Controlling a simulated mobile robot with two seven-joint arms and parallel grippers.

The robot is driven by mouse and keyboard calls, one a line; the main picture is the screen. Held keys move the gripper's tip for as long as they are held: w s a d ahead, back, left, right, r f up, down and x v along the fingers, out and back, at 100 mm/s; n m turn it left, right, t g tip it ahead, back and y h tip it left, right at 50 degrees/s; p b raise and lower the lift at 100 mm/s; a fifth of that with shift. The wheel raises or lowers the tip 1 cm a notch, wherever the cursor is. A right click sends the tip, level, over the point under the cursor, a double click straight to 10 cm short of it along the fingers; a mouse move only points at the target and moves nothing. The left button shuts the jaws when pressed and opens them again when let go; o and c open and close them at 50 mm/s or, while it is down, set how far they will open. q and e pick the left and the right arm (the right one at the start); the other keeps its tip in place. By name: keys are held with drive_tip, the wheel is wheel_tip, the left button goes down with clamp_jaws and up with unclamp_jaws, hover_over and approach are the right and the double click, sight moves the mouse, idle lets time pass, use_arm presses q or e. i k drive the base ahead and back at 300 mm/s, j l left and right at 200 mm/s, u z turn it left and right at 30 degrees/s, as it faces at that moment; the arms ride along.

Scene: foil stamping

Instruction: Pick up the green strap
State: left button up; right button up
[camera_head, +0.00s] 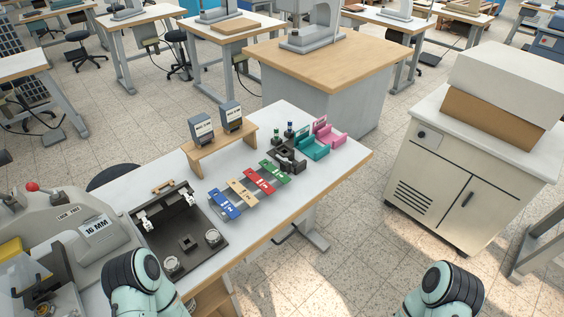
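The green strap (274,172) lies on the table at the right end of a row of coloured straps. Left of it are a red strap (259,181), a tan strap (242,192) and a blue strap (224,204). They seem to rest across grey rails. My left arm shows at the bottom left and my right arm at the bottom right, both short of the straps. Neither gripper's fingers can be seen.
A dark tray (215,255) with metal fittings is left of the straps. A black fixture (288,158), a teal holder (313,148) and a pink holder (330,136) stand on the right. A wooden riser (222,147) with two boxes is behind. A grey machine (75,245) is at left.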

sight(273, 169)
drive_tip(key=i+l+u, duration=0.1)
drive_tip(key=i+l, duration=0.3)
drive_tip(key=l, duration=0.25)
drive_tip(key=i+l+u, duration=0.15)
drive_tip(key=l, duration=0.2)
